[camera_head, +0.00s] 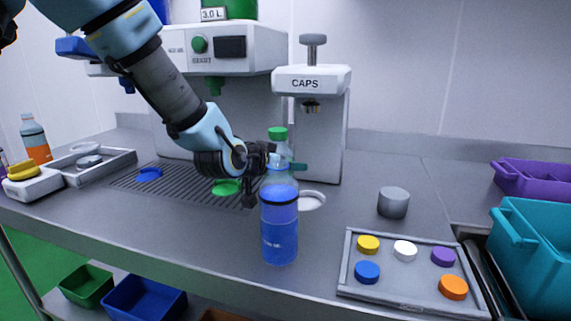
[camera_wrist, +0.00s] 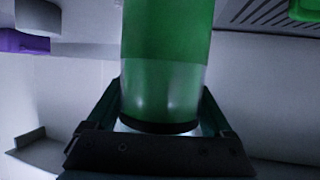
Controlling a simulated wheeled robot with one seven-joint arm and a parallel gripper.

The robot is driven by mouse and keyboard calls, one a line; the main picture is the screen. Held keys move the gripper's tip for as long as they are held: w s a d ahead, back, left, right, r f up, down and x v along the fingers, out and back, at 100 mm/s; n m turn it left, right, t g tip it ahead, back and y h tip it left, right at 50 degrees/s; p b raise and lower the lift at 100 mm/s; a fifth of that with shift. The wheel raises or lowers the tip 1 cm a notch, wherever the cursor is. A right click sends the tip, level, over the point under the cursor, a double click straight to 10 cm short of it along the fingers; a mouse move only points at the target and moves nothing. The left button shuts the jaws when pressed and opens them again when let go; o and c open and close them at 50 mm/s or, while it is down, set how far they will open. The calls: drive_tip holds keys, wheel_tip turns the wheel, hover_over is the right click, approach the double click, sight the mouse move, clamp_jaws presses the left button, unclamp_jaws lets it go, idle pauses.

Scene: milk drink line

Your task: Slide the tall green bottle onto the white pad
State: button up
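A green bottle (camera_wrist: 165,60) fills the middle of the wrist view, with a dark band near its lower end in the picture. My gripper (camera_wrist: 163,90) has a finger against each side of it, with no clear gap. In the head view my gripper (camera_head: 280,163) is at the upper part of a bottle, behind or at a blue-filled bottle (camera_head: 279,230). A round white pad (camera_head: 314,201) lies just right of the blue-filled bottle, partly covered.
A dispenser (camera_head: 222,50) and a caps machine (camera_head: 311,85) stand behind. A tray of coloured caps (camera_head: 405,279) and a grey cylinder (camera_head: 393,202) are at right. A grate (camera_head: 190,182) with blue and green discs lies left. The left front counter is clear.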

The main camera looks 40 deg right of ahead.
clamp_jaws()
drive_tip(key=d, duration=0.1)
drive_tip(key=d+b, duration=0.1)
drive_tip(key=d, duration=0.1)
drive_tip(key=d+b, duration=0.1)
drive_tip(key=d, duration=0.1)
drive_tip(key=shift+s+d+r, duration=0.1)
drive_tip(key=shift+s+d, duration=0.1)
drive_tip(key=shift+s, duration=0.1)
idle(0.5)
drive_tip(key=shift+w+a, duration=0.15)
drive_tip(key=shift+a, duration=1.25)
drive_tip(key=shift+o, duration=1.6)
unclamp_jaws()
drive_tip(key=shift+a, duration=0.1)
